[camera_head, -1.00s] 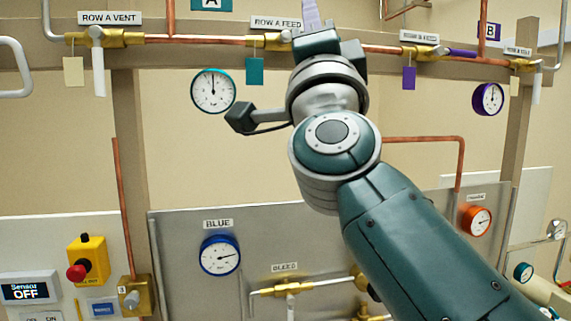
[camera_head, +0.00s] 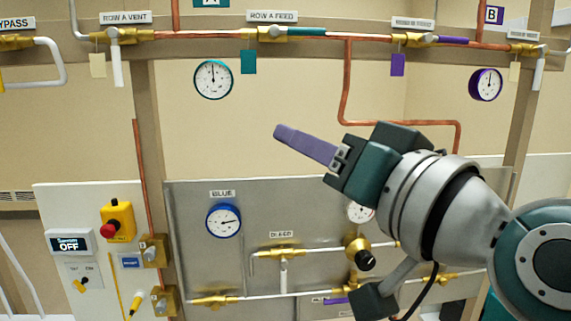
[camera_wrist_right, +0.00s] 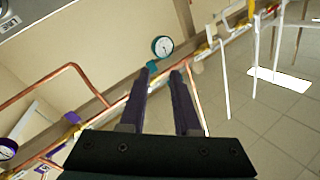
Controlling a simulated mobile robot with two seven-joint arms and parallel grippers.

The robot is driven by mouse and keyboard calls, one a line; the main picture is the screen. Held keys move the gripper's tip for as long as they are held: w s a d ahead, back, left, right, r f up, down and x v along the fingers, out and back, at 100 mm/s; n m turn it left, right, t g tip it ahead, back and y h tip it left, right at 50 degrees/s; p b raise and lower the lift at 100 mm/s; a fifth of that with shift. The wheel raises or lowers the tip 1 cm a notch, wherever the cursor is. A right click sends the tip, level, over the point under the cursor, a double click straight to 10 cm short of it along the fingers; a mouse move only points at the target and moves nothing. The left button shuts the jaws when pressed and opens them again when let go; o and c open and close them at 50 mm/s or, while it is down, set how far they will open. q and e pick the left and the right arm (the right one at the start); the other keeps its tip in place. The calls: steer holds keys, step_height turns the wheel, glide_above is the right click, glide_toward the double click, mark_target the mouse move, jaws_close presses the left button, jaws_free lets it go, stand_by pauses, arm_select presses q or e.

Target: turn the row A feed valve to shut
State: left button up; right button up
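The row A feed valve (camera_head: 274,33) is a brass body on the upper copper pipe, under the "ROW A FEED" label (camera_head: 272,16). Its teal lever (camera_head: 307,32) lies along the pipe, pointing right. A teal tag (camera_head: 248,62) hangs at its left. My right gripper (camera_head: 282,134) is below the valve, in front of the panel, clear of the pipe. Its purple fingers point up and left. In the right wrist view the two fingers (camera_wrist_right: 161,74) stand apart with nothing between them. My left gripper is not in view.
The row A vent valve (camera_head: 117,36), with a white lever hanging down, is left on the same pipe. A purple-levered valve (camera_head: 413,40) is to the right. A teal gauge (camera_head: 213,80) hangs below the pipe. A copper pipe (camera_head: 347,85) descends beside my right gripper.

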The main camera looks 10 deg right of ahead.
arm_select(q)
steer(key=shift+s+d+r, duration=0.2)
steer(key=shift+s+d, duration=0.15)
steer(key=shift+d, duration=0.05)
arm_select(e)
steer(key=shift+s+d+f+n+g, duration=0.2)
steer(key=shift+s+f+g, duration=0.1)
steer(key=shift+s+f, duration=0.25)
steer(key=shift+s+d+f+n+g, duration=0.1)
steer(key=shift+s+f+n+g, duration=0.15)
steer(key=shift+s+f, duration=0.3)
